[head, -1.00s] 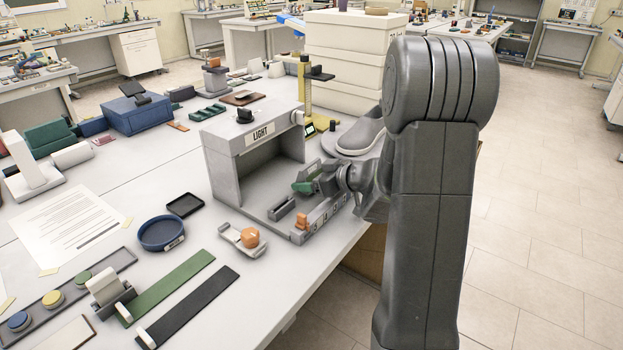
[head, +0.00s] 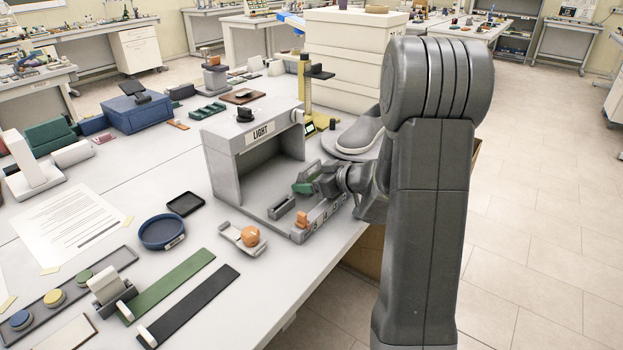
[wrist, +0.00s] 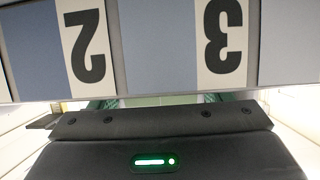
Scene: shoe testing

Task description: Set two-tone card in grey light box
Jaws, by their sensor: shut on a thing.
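The grey light box (head: 222,182), labelled LIGHT, stands open-fronted on the table. My gripper (head: 307,186) is inside or at its open right side, low over its floor. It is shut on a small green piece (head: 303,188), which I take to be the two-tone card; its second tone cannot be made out. A grey slotted block (head: 282,208) sits on the box floor, left of and nearer than the gripper. The wrist view shows the dark gripper body, a bit of green past it, and large upside-down numbers 2 and 3 on a numbered strip (wrist: 180,45).
The numbered strip with an orange slider (head: 301,219) runs along the box's front edge. A grey shoe (head: 362,134) stands behind my wrist. An orange ball on a white holder (head: 249,237) and a blue ring dish (head: 161,232) lie left of the box front.

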